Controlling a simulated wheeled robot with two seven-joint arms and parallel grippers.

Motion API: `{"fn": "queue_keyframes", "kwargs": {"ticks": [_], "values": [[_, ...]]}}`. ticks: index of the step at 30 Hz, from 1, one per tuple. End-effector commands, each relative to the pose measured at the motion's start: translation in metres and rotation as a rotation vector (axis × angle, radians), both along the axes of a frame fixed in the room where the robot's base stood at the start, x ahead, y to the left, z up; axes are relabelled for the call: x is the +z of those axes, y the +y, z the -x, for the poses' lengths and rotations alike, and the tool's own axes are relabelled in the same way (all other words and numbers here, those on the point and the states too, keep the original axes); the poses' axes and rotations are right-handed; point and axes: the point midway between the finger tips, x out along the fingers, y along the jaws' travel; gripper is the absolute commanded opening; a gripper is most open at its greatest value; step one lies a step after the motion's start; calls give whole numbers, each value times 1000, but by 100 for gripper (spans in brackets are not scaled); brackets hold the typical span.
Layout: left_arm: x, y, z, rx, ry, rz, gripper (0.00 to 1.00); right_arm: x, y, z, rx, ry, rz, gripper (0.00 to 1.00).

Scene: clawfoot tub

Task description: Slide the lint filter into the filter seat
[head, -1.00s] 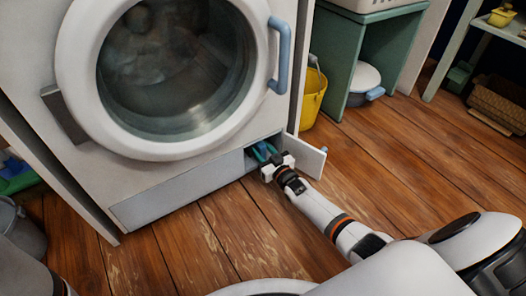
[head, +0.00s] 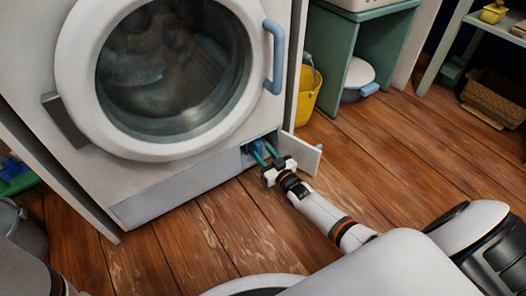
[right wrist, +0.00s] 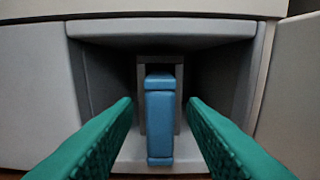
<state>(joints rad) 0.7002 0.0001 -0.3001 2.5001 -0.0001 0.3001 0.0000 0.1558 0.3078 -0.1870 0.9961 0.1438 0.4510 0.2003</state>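The blue lint filter (right wrist: 160,115) stands upright inside the open compartment at the bottom of the washing machine. In the right wrist view its back end meets the grey filter seat (right wrist: 160,61), a frame in the compartment's back wall; how deep it sits is hidden. It also shows small in the head view (head: 256,145). My right gripper (head: 265,152) is at the compartment mouth. Its green fingers are spread on either side of the filter, with a visible gap on both sides, touching nothing. My left gripper is out of view.
The compartment's small flap (head: 303,151) stands open to the right of my right gripper. The washing machine's round door (head: 165,70) is above. A yellow bucket (head: 307,92) stands to the right. The wooden floor in front is clear.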

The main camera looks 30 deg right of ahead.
Motion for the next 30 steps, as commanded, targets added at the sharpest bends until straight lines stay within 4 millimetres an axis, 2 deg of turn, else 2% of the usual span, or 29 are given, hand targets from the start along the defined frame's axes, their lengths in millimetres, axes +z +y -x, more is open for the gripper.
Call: {"fn": "queue_keyframes", "kwargs": {"ticks": [30], "values": [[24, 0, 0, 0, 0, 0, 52, 1, -3, 40, -1, 1, 0, 38]]}}
